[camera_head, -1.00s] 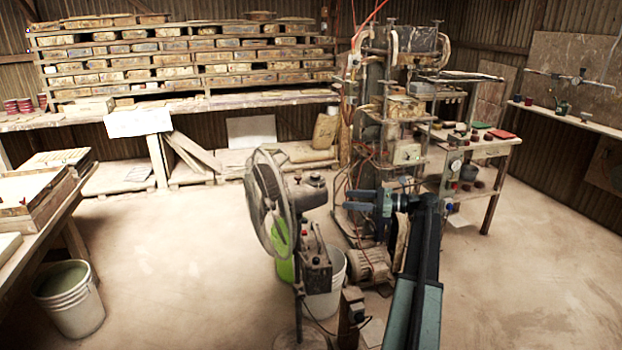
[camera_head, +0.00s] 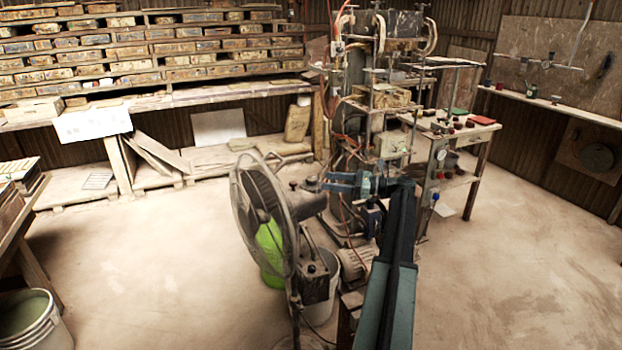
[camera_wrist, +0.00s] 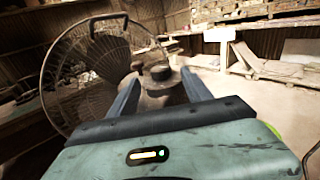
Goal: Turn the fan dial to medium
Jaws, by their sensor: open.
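The standing fan (camera_head: 248,212) has a round wire cage facing left and a grey motor housing (camera_head: 305,204) behind it. A control box (camera_head: 313,276) with small knobs is on its post; their settings are too small to read. My gripper (camera_head: 328,182) is open, its fingers pointing left beside the top of the motor housing. In the wrist view the fan cage (camera_wrist: 78,75) is at left. A round dark knob (camera_wrist: 160,71) on the housing shows between my spread fingers (camera_wrist: 158,82), apparently beyond the tips. I cannot see any dial marking.
A motor (camera_head: 357,262) and the tile press (camera_head: 385,110) are close by. The floor at right is clear.

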